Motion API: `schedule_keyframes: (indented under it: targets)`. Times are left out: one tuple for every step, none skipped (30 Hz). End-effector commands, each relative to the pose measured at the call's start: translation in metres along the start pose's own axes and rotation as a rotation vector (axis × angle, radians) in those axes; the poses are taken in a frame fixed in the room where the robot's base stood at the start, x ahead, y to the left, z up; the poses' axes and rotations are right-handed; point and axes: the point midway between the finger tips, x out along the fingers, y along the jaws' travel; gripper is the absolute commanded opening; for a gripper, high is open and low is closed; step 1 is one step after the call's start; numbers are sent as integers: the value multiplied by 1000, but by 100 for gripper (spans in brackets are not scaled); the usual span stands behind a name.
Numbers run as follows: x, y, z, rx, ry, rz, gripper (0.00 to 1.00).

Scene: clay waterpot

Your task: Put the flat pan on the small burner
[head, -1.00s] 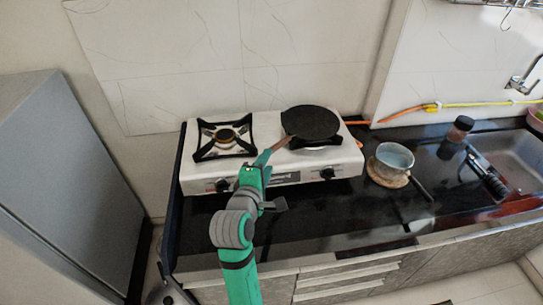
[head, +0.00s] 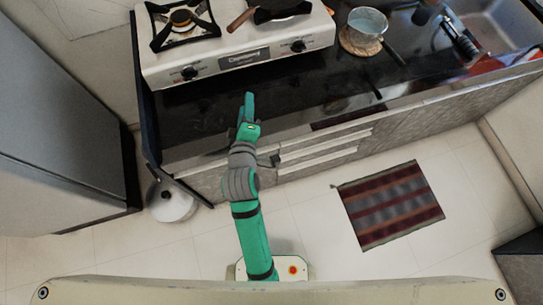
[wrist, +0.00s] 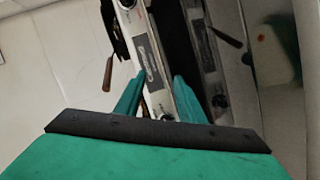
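The flat black pan (head: 283,10) sits on the right burner of the white stove (head: 245,55), cut by the top edge of the head view. Its brown handle (head: 242,19) points left and toward me. The handle also shows in the wrist view (wrist: 107,75). The left burner (head: 182,18) is bare, with a black square grate. My gripper (head: 248,98) is in front of the stove, over the black counter and apart from the pan. In the wrist view its fingers (wrist: 155,92) stand apart with nothing between them.
A pot (head: 366,20) stands on a round brown mat right of the stove. The sink (head: 500,22) is at the far right. A grey cabinet (head: 65,125) stands at left. A lidded pot (head: 171,201) and a striped rug (head: 391,203) are on the floor.

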Motion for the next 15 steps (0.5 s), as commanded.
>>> schedule_keyframes:
  targets:
    - [-13,-15,12,49,0,-12,36]
    - [-20,-22,16,83,5,-15,36]
    - [-29,-30,22,127,11,-17,36]
    - [-36,-36,27,161,14,-19,36]
    - [-43,-41,31,195,16,-22,36]
    - [-53,-48,37,240,20,-24,36]
    - [-61,-53,41,273,22,-26,36]
    - [-69,-58,45,306,24,-28,36]
    - [-79,-63,50,351,26,-29,36]
    - [-87,-67,54,384,27,-30,36]
    - [-96,-70,57,418,28,-31,36]
    - [-107,-75,62,465,29,-32,36]
    - [-116,-79,66,499,29,-32,36]
    - [-125,-82,69,535,29,-33,36]
    - [-137,-86,73,583,29,-33,36]
